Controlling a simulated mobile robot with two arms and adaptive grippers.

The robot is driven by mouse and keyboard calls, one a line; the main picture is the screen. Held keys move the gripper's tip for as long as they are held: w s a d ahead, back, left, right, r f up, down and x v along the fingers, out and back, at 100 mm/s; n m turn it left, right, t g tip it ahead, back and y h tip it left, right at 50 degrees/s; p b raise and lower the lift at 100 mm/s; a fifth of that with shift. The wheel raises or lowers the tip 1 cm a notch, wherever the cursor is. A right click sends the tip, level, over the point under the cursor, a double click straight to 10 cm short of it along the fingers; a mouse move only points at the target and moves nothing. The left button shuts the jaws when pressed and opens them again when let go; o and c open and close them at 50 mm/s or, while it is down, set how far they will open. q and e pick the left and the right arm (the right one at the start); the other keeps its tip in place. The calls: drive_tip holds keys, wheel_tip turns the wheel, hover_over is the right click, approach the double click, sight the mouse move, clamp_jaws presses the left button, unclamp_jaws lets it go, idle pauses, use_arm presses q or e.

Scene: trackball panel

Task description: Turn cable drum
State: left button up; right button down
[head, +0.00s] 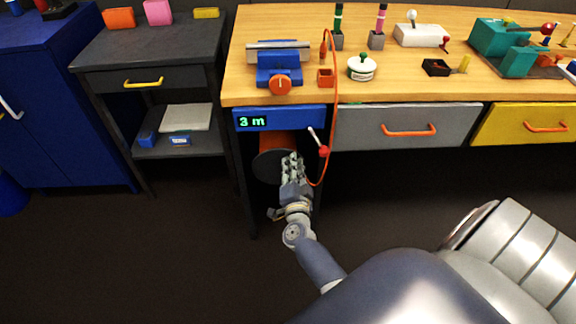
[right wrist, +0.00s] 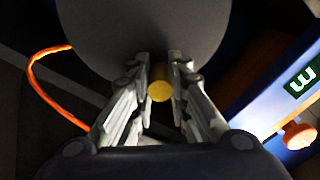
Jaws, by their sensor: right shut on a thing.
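The cable drum (head: 270,165) sits under the left end of the workbench, below a blue box whose display (head: 252,122) reads "3 m". Its round dark grey side disc fills the top of the right wrist view (right wrist: 140,35). A yellow knob (right wrist: 160,91) stands out from the disc. My right gripper (head: 291,160) is in front of the disc, its fingers on both sides of the knob (right wrist: 160,75) and shut on it. The fingers hide part of the drum in the head view. My left gripper is not in view.
An orange cable (head: 334,90) hangs in a loop over the bench edge, right of my gripper. A red-tipped lever (head: 322,150) sticks out beside the blue box. The bench top (head: 375,88) holds a blue vise (head: 279,68). The floor in front is clear.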

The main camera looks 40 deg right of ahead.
sight(279, 174)
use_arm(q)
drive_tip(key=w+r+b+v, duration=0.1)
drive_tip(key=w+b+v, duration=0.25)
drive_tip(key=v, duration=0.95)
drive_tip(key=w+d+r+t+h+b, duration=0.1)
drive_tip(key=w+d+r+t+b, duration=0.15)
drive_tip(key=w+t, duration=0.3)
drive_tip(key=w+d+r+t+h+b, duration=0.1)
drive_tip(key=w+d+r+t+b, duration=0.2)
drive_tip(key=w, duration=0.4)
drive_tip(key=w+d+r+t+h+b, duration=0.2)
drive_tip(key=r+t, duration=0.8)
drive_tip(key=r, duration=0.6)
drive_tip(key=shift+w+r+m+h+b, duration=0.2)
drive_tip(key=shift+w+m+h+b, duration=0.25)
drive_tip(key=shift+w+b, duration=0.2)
use_arm(e)
wheel_tip(279, 174, down, 9)
drive_tip(key=m, duration=1.7)
drive_tip(key=shift+s+d+r, duration=0.15)
drive_tip(key=shift+s+d, duration=0.15)
drive_tip(key=shift+d, duration=0.05)
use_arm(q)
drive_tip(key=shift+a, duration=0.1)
use_arm(e)
drive_tip(key=c, duration=1.5)
unclamp_jaws()
